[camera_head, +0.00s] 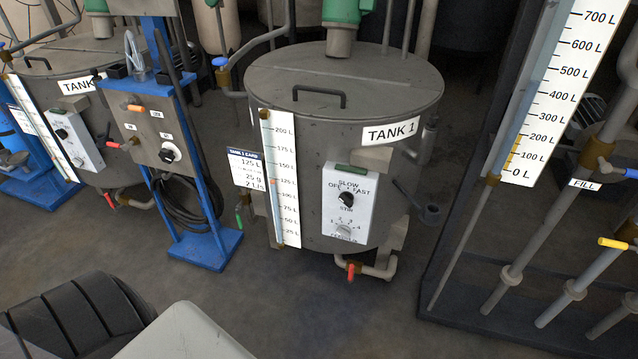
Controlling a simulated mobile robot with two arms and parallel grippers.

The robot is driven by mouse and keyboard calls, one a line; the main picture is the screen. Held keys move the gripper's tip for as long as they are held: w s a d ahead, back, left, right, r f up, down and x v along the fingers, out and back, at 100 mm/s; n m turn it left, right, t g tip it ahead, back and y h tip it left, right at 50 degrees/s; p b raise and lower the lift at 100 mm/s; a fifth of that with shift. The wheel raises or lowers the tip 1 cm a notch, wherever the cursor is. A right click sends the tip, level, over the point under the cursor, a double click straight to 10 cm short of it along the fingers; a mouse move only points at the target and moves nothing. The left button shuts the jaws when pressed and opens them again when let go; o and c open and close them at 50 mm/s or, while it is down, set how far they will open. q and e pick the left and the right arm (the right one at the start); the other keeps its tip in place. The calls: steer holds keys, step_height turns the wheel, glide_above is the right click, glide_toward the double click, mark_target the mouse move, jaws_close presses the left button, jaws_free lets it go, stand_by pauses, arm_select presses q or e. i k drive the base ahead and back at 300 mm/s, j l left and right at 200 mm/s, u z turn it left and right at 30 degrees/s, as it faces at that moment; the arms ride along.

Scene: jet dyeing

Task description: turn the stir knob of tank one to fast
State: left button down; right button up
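Tank one (290,150) is a grey round vessel in the middle, labelled TANK 1. A white control panel (360,222) is on its front, to the right of the level scale. The stir knob (346,199) is a small black knob under the words OFF, SLOW and FAST. Its pointer is too small to read with certainty. A paler dial (344,230) sits below it on the same panel. Neither of my grippers is in view.
A blue-framed stand (216,247) with a grey control box is left of tank one. A red-handled valve (351,271) is low on the tank's front. Pipes and a tall litre scale (560,90) stand at the right. The floor (300,305) before the tank is clear.

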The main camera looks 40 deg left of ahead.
mark_target(347, 197)
steer(key=u, duration=0.95)
